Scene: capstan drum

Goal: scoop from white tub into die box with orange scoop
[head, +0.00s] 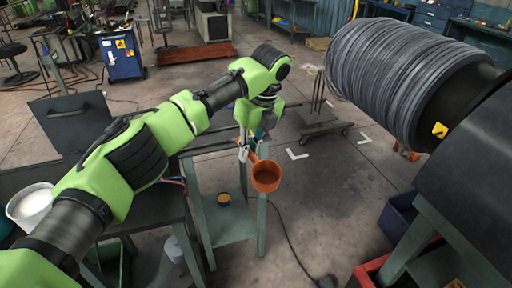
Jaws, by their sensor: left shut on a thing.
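My left gripper (250,150) hangs at the end of my green arm near the middle of the head view. It is shut on the orange scoop (266,180), whose round bowl hangs just below the fingers, its open top facing me. The white tub (29,218), with pale content, stands at the far left, partly behind my arm and far from the scoop. A dark upright panel (72,122) stands behind my arm on the left; I cannot tell whether it belongs to the die box. My right gripper is not in view.
A grey-green stand (232,226) below the scoop carries a small orange-yellow container (223,199). The large wire-wound capstan drum (385,80) fills the upper right. A low cart (326,127) stands behind. The floor right of the scoop is fairly open, crossed by a cable.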

